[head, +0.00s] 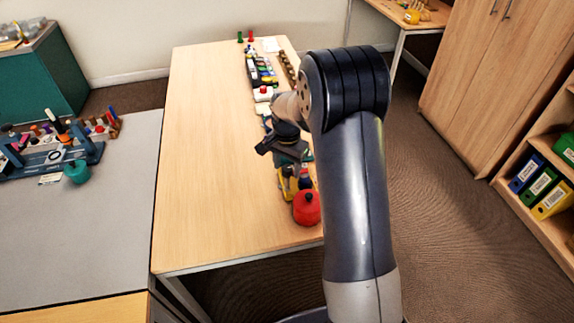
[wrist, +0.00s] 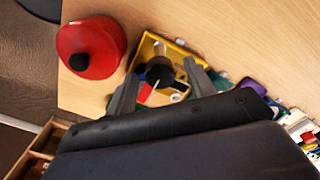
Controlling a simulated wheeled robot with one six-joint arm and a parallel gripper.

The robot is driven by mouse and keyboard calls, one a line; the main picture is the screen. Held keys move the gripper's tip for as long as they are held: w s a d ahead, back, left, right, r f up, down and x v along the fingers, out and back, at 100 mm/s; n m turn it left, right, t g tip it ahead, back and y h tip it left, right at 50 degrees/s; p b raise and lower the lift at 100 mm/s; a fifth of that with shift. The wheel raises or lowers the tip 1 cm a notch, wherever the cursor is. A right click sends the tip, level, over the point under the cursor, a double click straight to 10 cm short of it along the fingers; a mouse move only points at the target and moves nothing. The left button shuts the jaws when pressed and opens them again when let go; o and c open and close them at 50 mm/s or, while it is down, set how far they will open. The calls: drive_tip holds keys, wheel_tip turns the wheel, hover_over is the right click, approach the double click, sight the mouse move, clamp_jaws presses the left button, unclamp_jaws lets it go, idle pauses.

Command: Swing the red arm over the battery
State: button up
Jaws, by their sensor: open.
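A yellow tray-like unit (wrist: 143,47) lies on the table in the wrist view, with a black round knob (wrist: 160,70) over it. A small red piece (wrist: 145,92) shows beside the knob; it may be the red arm, but most of it is hidden. I cannot make out the battery for sure. My gripper (wrist: 163,78) is open, its two grey fingers on either side of the knob, with no clear grip on it. In the head view my gripper (head: 285,158) is above the yellow unit (head: 287,186), which it partly hides.
A red round container (head: 307,208) with a black cap stands close beside the yellow unit, near the table's front right edge. Several small items line the right side behind my arm. The left half of the wooden table (head: 210,150) is clear.

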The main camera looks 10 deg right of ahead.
sight(287, 168)
drive_tip(key=shift+r, duration=0.1)
wheel_tip(287, 168, up, 11)
drive_tip(key=shift+f, duration=0.2)
idle(0.4)
wheel_tip(287, 168, down, 11)
drive_tip(key=shift+r, duration=0.1)
idle(0.4)
